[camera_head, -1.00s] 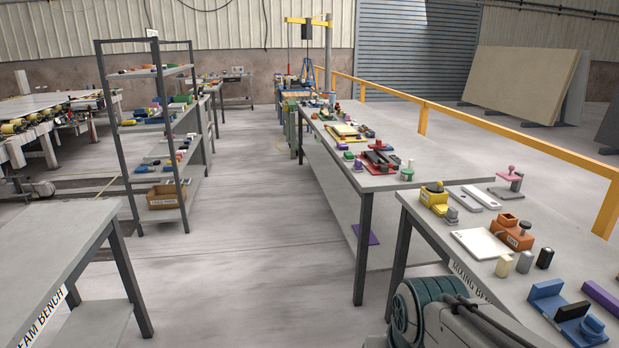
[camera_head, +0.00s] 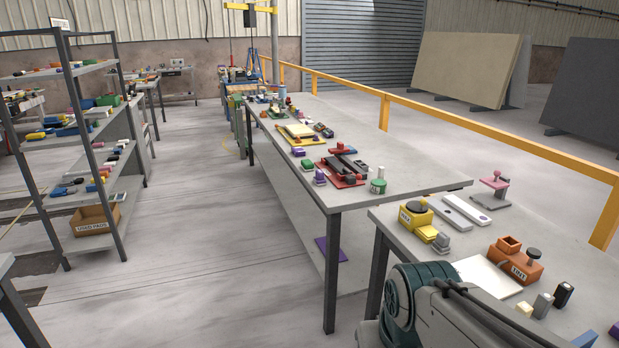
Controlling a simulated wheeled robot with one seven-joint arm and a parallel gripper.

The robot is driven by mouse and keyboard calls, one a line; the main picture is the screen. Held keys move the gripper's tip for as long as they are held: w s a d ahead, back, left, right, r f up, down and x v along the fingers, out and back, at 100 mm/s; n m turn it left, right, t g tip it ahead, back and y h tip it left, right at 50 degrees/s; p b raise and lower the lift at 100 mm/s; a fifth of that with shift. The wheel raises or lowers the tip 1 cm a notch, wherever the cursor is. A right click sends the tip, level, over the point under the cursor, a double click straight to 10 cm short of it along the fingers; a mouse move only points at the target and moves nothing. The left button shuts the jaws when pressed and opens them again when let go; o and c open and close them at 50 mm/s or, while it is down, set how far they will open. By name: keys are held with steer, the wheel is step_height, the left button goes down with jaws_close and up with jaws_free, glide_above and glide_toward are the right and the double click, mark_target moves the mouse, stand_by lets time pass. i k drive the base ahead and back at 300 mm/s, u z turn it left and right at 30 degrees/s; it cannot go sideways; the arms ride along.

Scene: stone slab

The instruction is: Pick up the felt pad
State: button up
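I cannot tell which thing is the felt pad; no item is clearly marked as one. A flat purple piece (camera_head: 333,249) lies low under the middle bench, partly behind its leg. Small coloured blocks and tools stand on the middle bench (camera_head: 420,189) and on the near right bench (camera_head: 383,214). A cardboard box labelled "USED PADS" (camera_head: 92,228) sits on the bottom shelf of the rack at left; its contents are hard to make out. My teal and grey arm shows at the bottom right, but my gripper is out of view.
The near right bench holds a yellow holder (camera_head: 414,216), an orange "TINT" holder (camera_head: 514,264) and a white sheet (camera_head: 487,276). A metal rack (camera_head: 118,160) stands at left. Clear floor (camera_head: 200,220) runs between rack and benches. A yellow rail (camera_head: 480,138) runs behind the benches.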

mark_target(319, 180)
steer(key=u, duration=0.5)
steer(key=i, duration=1.7)
steer(key=z, duration=0.4)
steer(key=i, duration=1.2)
steer(key=z, duration=0.75)
